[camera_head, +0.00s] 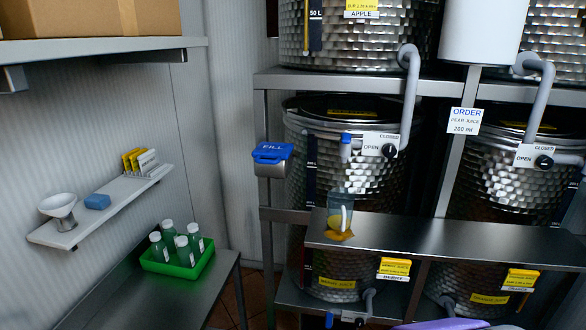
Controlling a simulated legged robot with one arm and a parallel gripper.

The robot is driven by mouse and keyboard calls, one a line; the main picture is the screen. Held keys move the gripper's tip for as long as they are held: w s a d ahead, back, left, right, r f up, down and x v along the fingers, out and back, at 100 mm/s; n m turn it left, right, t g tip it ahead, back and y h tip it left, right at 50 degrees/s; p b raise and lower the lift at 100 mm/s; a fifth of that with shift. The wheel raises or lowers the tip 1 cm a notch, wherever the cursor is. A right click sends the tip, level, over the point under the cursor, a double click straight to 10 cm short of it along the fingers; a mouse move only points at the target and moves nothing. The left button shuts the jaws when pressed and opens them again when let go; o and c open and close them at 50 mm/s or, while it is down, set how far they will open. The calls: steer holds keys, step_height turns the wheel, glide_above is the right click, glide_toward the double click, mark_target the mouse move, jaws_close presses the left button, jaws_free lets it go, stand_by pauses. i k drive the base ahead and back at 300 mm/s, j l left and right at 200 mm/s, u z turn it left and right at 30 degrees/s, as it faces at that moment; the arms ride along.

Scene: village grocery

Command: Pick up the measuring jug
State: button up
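The measuring jug (336,203) is a small clear vessel standing upright near the left end of a grey metal shelf (445,237) in front of the steel tanks. It has a pale handle facing me and seems to hold some yellow-orange liquid low down. An orange-yellow puddle lies on the shelf at its base. A blue-tipped tap (346,146) hangs just above the jug. My gripper is not in view, so I cannot see whether it is open or shut.
Steel tanks (310,165) with grey pipes stand behind the shelf. An order sign (465,121) reads pear juice, 200 ml. At left, a green tray (150,262) holds several bottles on a metal table (120,300). The shelf right of the jug is clear.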

mark_target(341, 201)
steer(key=u, duration=2.05)
steer(key=z, duration=2.25)
steer(key=i+l+u, duration=0.2)
steer(key=i+l, duration=0.25)
